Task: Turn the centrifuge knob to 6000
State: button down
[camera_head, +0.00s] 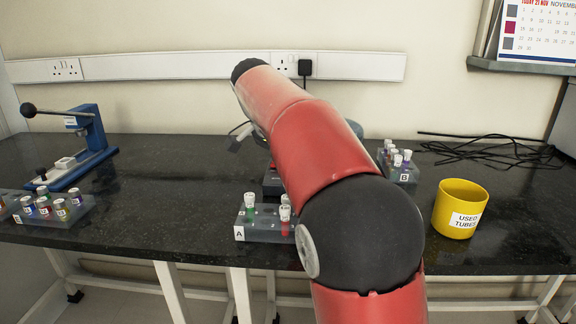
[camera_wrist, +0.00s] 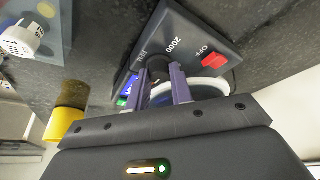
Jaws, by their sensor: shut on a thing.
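The centrifuge's dark control panel (camera_wrist: 185,30) fills the upper middle of the wrist view, with a red switch (camera_wrist: 214,60) and the printed labels OFF and 2000. Another label beside the knob is partly covered. The dark knob (camera_wrist: 158,64) sits between the two fingers of my gripper (camera_wrist: 156,78), which is shut on it. The knob's pointer and the 6000 mark cannot be made out. In the head view my red arm hides most of the centrifuge (camera_head: 272,184), leaving a dark corner visible, and my gripper cannot be made out there.
Tube rack A (camera_head: 258,232) stands in front of the centrifuge and rack B (camera_head: 404,174) to its right. A yellow used-tubes pot (camera_head: 460,210) is further right. A blue press (camera_head: 88,140) and another rack (camera_head: 75,219) are left. The bench between is clear.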

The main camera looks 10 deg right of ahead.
aim_at(277, 184)
jog(key=c, duration=1.2)
grip_release()
jog(key=shift+c, duration=0.2)
jog(key=shift+r, duration=0.1)
jog(key=v, duration=0.7)
jog(key=shift+a+r, duration=0.15)
jog(key=shift+r, duration=0.15)
jog(key=shift+s, duration=0.1)
